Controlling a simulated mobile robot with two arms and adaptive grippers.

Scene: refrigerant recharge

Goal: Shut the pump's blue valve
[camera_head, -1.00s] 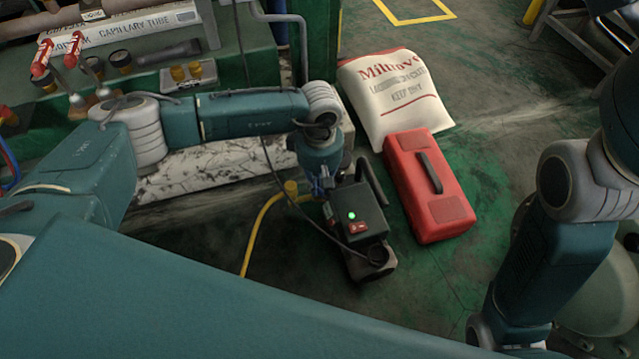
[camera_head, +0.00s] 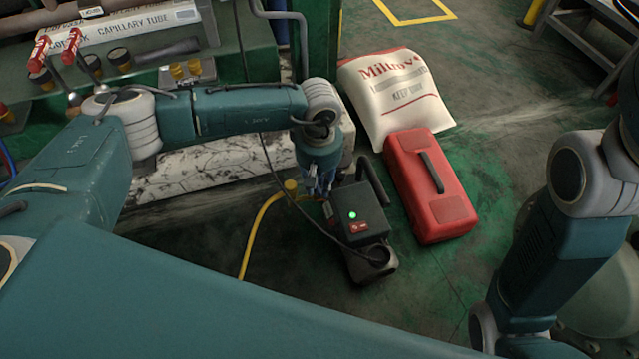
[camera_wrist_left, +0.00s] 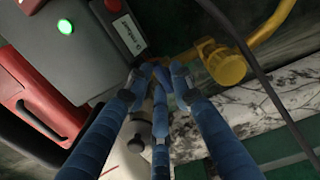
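The pump (camera_head: 362,215) is a dark box with a lit green light and a red switch, standing on the floor. In the left wrist view its grey housing (camera_wrist_left: 85,62) fills the upper left. My left gripper (camera_head: 318,190) is low at the pump's left side, beside the yellow fitting. In the left wrist view its blue fingers (camera_wrist_left: 160,80) converge near the pump's edge, tips close together. I cannot make out the blue valve; the fingers may hide it. Whether they hold anything is unclear. My right gripper is out of view.
A yellow hose (camera_head: 254,232) with a yellow cap (camera_wrist_left: 226,64) runs beside the pump. A dark cable (camera_head: 290,190) crosses to it. A red toolbox (camera_head: 418,205) and white sack (camera_head: 388,85) lie to the right. A marble-patterned block (camera_head: 205,170) stands behind my left arm.

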